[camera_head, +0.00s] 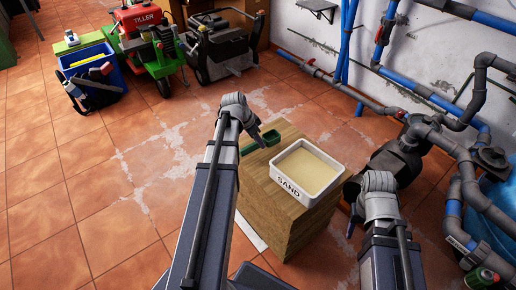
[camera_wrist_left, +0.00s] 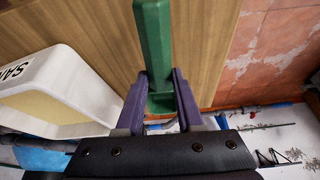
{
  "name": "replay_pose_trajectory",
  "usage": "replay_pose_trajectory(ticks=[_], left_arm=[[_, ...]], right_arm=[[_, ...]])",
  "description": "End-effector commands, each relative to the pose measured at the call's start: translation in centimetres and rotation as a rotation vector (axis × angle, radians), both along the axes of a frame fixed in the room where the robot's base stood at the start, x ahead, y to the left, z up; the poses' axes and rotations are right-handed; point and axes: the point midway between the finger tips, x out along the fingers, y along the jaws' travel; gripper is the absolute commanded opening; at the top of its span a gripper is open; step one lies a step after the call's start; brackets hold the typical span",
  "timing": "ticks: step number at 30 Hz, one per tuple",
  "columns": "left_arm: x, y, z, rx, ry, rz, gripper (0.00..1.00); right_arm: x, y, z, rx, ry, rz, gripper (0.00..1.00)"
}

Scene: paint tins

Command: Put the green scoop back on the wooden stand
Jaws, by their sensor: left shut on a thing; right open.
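The green scoop (camera_head: 268,138) is at the back left edge of the wooden stand (camera_head: 262,196). My left gripper (camera_wrist_left: 158,92) is shut on the green scoop, which also shows in the left wrist view (camera_wrist_left: 153,40) between the purple fingers and over the wood top. I cannot tell whether the scoop touches the stand. In the head view, my left wrist hides most of the left fingers. My right gripper (camera_head: 350,229) is at the right of the stand, mostly hidden, and holds nothing that I can see.
A white tray marked SAND (camera_head: 318,191) stands on the stand, right of the scoop. Pipes (camera_head: 455,140) and a dark pump (camera_head: 398,160) are at the right. A red tiller (camera_head: 143,22) and a blue crate (camera_head: 92,68) stand at the back left. The left floor is clear.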

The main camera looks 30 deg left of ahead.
Motion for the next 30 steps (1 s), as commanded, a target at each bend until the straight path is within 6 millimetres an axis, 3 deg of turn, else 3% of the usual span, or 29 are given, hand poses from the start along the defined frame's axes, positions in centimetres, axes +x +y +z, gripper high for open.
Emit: replay_pose_trajectory(ticks=[1,3,11,12,19,30], left_arm=[[0.01,0.0,-1.48,0.0,0.0,0.0,0.0],[0.0,0.0,-2.04,0.0,0.0,0.0,0.0],[-0.01,-0.01,-1.9,0.0,0.001,0.0,0.0],[-0.03,-0.01,-1.9,0.001,0.002,-0.001,0.41],[-0.01,0.0,-1.89,0.0,0.001,0.0,0.66],[0.0,0.01,-2.24,0.0,0.0,0.0,0.66]], right_arm=[[0.01,0.02,-1.48,0.001,0.0,0.001,0.5],[0.01,0.05,-2.05,0.002,0.0,0.003,0.5],[0.01,0.07,-1.89,0.003,0.001,0.004,0.5],[0.01,0.06,-1.9,0.003,0.001,0.004,0.5],[0.0,0.06,-1.89,0.003,0.001,0.004,0.5],[0.01,0.07,-2.25,0.003,0.001,0.004,0.5]])
